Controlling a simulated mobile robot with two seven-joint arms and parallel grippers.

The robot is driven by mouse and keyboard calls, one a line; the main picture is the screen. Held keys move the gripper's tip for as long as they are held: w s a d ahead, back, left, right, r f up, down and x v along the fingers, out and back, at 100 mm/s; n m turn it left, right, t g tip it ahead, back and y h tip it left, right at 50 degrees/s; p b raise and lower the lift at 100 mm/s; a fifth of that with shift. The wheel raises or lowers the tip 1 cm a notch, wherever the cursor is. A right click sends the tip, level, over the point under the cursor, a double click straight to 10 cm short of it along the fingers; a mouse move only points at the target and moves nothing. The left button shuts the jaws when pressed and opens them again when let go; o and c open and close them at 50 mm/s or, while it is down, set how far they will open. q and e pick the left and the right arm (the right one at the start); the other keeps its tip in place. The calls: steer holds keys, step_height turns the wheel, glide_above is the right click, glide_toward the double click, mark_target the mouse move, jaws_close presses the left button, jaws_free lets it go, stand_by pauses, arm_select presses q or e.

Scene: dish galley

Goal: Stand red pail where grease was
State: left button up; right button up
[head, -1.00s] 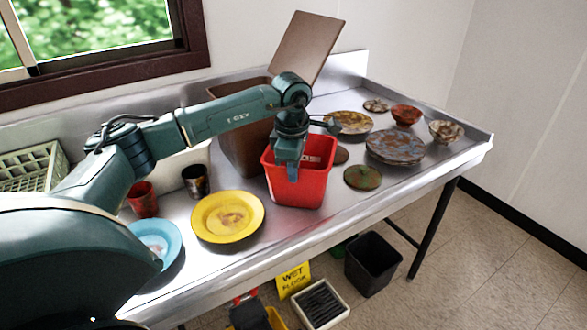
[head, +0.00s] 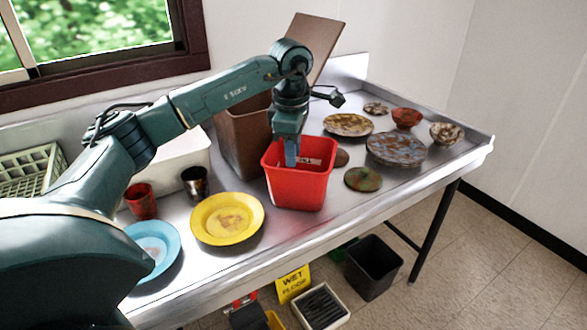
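The red pail (head: 297,191) stands upright on the metal counter (head: 330,222), right of the yellow plate. My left gripper (head: 291,160) points down at the pail's mouth, its blue fingertips close to the near rim. The fingers overlap in this view, so I cannot tell whether they are apart or touch the rim. A tall brown bin (head: 243,142) with a raised brown lid (head: 322,42) stands behind the pail. I see nothing clearly marked as grease. My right gripper is out of view.
A yellow plate (head: 227,218), blue plate (head: 155,250), red cup (head: 141,202) and dark cup (head: 195,183) are at left. Dirty dishes, including a large plate (head: 396,148), are at right. A black bin (head: 373,266) and wet-floor sign (head: 292,283) are below.

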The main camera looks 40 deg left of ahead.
arm_select(q)
step_height(320, 180, up, 6)
steer(key=s+d+f+m+g+h, duration=0.1)
steer(key=d+f+h, duration=0.35)
steer(key=d, duration=0.45)
steer(key=s+d+f+g+h, duration=0.1)
steer(key=s+d+f+h, duration=0.15)
steer(key=d+f, duration=0.5)
steer(key=s+d+r+n+t+h, duration=0.1)
steer(key=s+d+n+t+h, duration=0.2)
steer(key=d+n+h, duration=0.45)
steer(key=s+d+r+n+t+h, duration=0.2)
steer(key=d+n+t+h, duration=0.1)
steer(key=d+n+h, duration=0.5)
steer(key=s+a+f+n+t+y, duration=0.2)
steer(key=a+f+n+t+y, duration=0.25)
steer(key=f+n+y, duration=0.7)
steer(key=s+a+f+n+t+y, duration=0.35)
steer(key=f+n+t+y, duration=0.2)
steer(key=n, duration=1.05)
steer(key=s+a+f+n+g+y, duration=0.1)
steer(key=s+a+f+n+g, duration=0.1)
steer(key=s+f+n+g, duration=0.2)
steer(key=s+f, duration=0.3)
steer(key=f, duration=0.1)
steer(key=shift+a, duration=0.3)
